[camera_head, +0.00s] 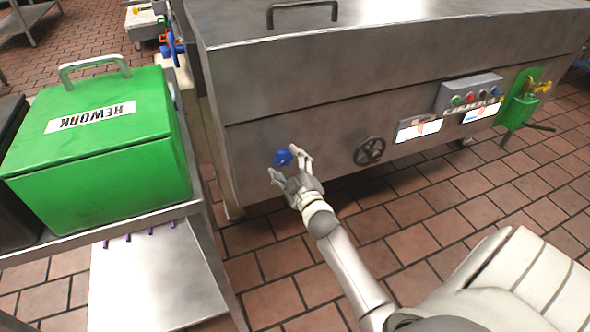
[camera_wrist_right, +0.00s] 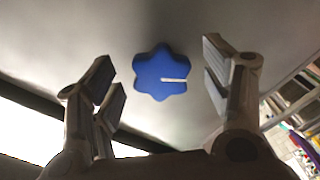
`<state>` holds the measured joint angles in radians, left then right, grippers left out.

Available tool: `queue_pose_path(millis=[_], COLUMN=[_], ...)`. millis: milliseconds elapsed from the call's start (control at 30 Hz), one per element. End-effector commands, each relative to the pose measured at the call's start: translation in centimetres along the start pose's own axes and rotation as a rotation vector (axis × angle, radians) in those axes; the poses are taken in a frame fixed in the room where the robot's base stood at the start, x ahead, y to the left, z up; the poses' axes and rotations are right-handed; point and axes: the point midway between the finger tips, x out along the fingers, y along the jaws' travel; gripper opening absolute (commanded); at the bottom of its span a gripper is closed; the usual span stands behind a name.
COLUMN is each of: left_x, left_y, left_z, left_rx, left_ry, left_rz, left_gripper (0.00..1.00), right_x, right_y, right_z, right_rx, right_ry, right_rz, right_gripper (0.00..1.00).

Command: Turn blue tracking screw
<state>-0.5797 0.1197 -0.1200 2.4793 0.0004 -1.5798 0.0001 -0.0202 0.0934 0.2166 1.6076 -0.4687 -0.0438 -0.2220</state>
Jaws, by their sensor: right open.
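The blue tracking screw (camera_head: 283,158) is a small lobed knob on the front panel of the large steel machine (camera_head: 300,110). In the right wrist view the screw (camera_wrist_right: 161,73) shows as a star-shaped knob with a white line from its middle toward the right. My right gripper (camera_head: 289,166) is open at the screw in the head view. In the wrist view its fingers (camera_wrist_right: 165,85) stand apart on either side of the screw, with visible gaps to it. I cannot tell how far the fingertips are from the panel. My left gripper is not in view.
A black handwheel (camera_head: 369,151) is on the same panel to the right, then a button box (camera_head: 470,95) and a green bracket (camera_head: 518,108). A green REWORK box (camera_head: 95,150) stands on a steel table at left. Tiled floor (camera_head: 400,235) in front is clear.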

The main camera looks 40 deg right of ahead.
Motion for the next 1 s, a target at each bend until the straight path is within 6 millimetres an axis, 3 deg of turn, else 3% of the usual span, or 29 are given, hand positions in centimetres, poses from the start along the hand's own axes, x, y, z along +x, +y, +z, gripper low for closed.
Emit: queue_pose_path(millis=[533,700,1000], left_x=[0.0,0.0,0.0], left_y=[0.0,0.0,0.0], left_z=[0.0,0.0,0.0], left_rx=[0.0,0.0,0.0], left_ry=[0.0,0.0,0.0], left_rz=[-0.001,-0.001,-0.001], left_gripper=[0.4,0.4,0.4], right_x=[-9.8,-11.1,-11.3], right_y=[-0.1,0.0,0.0], right_z=[0.1,0.0,0.0], right_rx=[0.002,0.001,0.001], right_ry=[-0.003,-0.001,-0.001], right_rz=[-0.001,0.001,0.001], right_gripper=[0.72,0.72,0.72])
